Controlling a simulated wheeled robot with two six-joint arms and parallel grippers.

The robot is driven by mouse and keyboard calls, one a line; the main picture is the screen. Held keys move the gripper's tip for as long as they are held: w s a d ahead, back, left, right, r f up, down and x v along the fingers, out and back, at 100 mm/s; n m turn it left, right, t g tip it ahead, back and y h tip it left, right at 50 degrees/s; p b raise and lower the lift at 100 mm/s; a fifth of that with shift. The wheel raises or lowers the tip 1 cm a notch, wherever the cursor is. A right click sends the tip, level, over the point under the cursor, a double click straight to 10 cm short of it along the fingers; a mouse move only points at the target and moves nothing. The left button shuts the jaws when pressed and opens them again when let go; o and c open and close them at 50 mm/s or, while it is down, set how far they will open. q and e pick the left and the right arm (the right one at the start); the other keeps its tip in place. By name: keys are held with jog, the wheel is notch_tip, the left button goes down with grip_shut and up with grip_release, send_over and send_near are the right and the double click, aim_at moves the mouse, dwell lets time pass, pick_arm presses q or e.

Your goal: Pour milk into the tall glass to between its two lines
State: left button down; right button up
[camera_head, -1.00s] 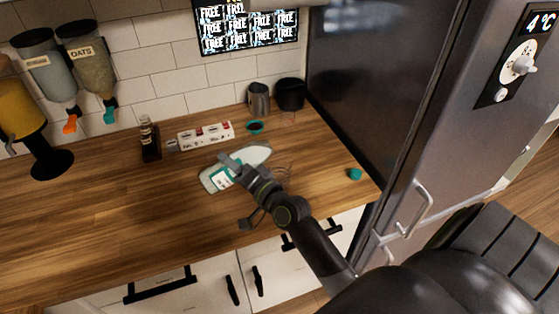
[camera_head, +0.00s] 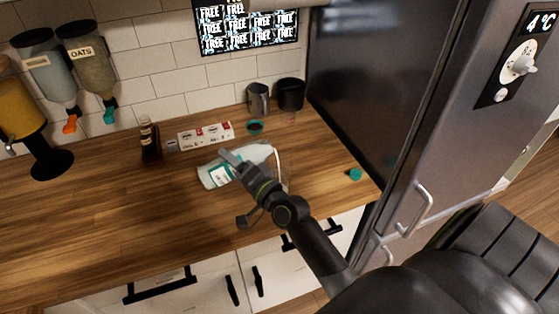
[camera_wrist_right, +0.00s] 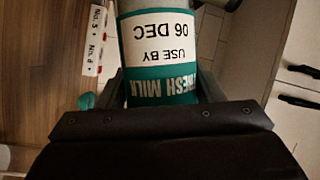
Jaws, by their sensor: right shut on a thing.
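My right gripper (camera_head: 236,162) is shut on the milk bottle (camera_head: 214,175), a pale bottle with a teal and white label. The bottle lies tipped over above the counter with its mouth end to the right. In the right wrist view the bottle (camera_wrist_right: 160,45) shows its "FRESH MILK" and "USE BY 06 DEC" label between the fingers. A thin white stream of milk (camera_head: 278,160) drops from the mouth end. The tall glass (camera_head: 284,182) is clear and faint below it, partly hidden by my arm. Its lines and milk level cannot be made out. My left gripper is out of view.
A teal cap (camera_head: 355,174) lies on the wooden counter (camera_head: 110,215) at the right. The left counter is clear.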

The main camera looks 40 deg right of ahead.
jog(key=shift+d+r+m+t, duration=0.3)
jog(key=shift+r+m, duration=0.4)
dwell(1.2)
jog(key=shift+m, duration=0.3)
dwell(1.3)
